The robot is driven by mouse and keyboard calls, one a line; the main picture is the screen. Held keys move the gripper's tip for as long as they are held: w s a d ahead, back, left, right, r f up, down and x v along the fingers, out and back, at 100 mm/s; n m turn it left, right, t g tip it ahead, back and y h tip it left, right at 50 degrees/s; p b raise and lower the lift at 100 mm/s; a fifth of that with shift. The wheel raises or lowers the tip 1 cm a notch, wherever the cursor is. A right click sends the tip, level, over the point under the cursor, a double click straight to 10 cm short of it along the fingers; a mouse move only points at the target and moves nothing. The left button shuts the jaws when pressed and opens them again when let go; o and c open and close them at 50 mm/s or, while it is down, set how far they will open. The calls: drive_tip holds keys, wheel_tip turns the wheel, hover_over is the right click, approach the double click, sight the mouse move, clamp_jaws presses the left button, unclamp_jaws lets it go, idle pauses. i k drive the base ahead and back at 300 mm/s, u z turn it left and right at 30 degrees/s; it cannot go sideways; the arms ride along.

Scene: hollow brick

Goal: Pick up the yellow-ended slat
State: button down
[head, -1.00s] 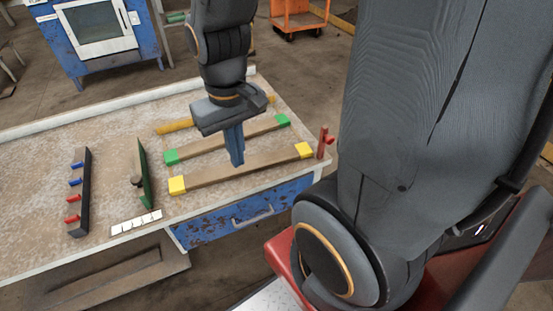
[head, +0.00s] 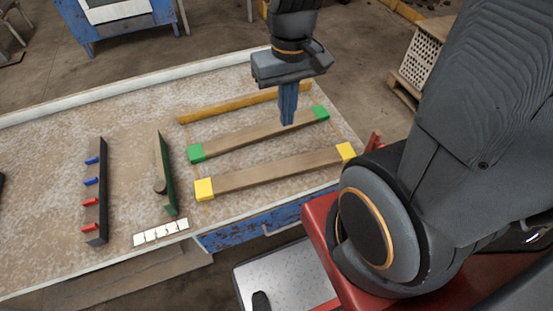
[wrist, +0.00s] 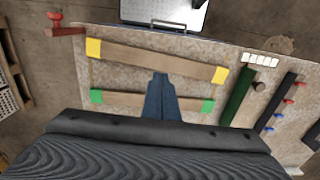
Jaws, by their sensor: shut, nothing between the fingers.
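The yellow-ended slat (head: 275,172) lies on the worktable, nearest its front edge, with a brown middle and a yellow block at each end. It also shows in the wrist view (wrist: 155,60), above the fingertips in the picture. The green-ended slat (head: 258,133) lies behind it, roughly parallel. My gripper (head: 287,122) points down with its blue fingers together and nothing between them. In the head view the fingertips appear over the green-ended slat, apart from the yellow-ended one. In the wrist view my gripper (wrist: 160,76) has its tips between the two slats and hides part of the green-ended one.
A yellow-orange bar (head: 245,103) lies behind the slats. To the left are a dark rack with blue and red pegs (head: 103,195), a green-sided board (head: 165,180) and a white tile strip (head: 160,232). A red fixture (head: 374,142) stands at the right edge.

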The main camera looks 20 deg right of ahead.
sight(219, 185)
drive_tip(key=k, duration=1.3)
drive_tip(key=i, duration=0.85)
drive_tip(key=u, duration=0.55)
